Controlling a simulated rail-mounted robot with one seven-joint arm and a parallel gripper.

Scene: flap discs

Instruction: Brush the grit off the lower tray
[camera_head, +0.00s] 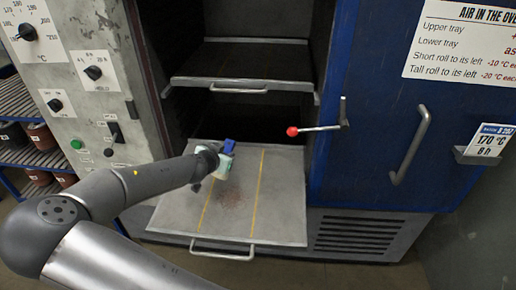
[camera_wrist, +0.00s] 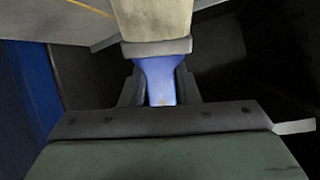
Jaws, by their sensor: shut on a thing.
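The lower tray (camera_head: 283,205) is pulled out of the oven, a flat grey sheet with two yellow lines and a front handle. A faint reddish-brown patch of grit (camera_head: 234,192) lies near its middle, between the lines. My gripper (camera_wrist: 160,93) is shut on the blue handle of a brush (camera_wrist: 158,70). The brush has a grey ferrule and pale beige bristles. In the head view, my gripper (camera_head: 218,160) is over the tray's back left part, with a blue bit of the brush (camera_head: 229,146) showing. Whether the bristles touch the tray is hidden.
The upper tray (camera_head: 243,85) sits above, inside the oven. A red-knobbed lever (camera_head: 293,131) sticks out from the blue door (camera_head: 390,150) to the right. The control panel (camera_head: 85,80) stands left. The tray's front and right parts are clear.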

